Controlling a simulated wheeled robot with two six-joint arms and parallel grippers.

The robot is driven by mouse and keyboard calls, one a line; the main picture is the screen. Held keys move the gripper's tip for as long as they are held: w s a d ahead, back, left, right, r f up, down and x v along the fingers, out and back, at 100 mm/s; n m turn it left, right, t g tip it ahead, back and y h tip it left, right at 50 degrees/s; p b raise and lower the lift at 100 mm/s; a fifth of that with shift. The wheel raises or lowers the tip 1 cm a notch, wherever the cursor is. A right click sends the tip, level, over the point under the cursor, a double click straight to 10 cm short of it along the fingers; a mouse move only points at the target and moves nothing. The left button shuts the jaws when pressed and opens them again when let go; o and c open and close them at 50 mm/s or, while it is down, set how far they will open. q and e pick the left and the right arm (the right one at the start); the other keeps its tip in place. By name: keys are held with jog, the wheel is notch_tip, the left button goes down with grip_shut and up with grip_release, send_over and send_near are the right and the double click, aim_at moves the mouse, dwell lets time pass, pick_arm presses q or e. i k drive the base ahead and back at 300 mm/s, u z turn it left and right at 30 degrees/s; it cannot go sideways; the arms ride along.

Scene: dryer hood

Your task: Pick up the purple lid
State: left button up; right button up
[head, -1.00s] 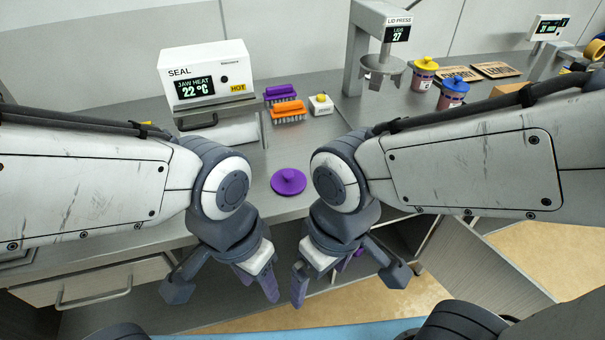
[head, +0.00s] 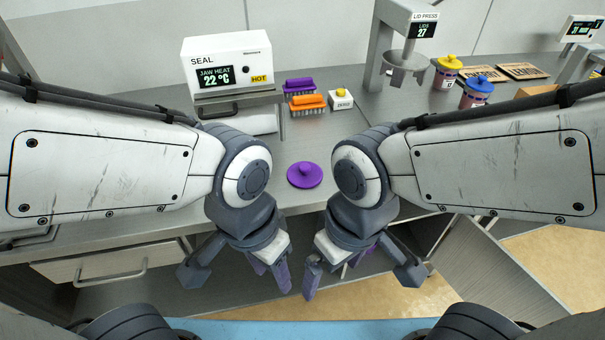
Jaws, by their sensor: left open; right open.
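The purple lid (head: 304,175) lies on the grey counter near its front edge. It is a round disc with a knob on top. My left gripper (head: 284,277) is open and empty, below and left of the lid in the picture, in front of the counter edge. My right gripper (head: 312,281) is open, below the lid and in front of the counter edge. Neither gripper touches the lid. The lid shows fully between my two wrists.
Behind the lid stand a purple brush (head: 299,87), an orange brush (head: 308,102) and a yellow-button box (head: 341,98). The seal machine (head: 227,65), marked HOT, is at left. The lid press (head: 400,70) and lidded jars (head: 446,72) (head: 476,92) are at right. An open cabinet door (head: 490,265) stands lower right.

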aim_at(301, 175)
jog(key=z, duration=2.4)
jog(key=k, duration=1.2)
jog(key=u, duration=2.15)
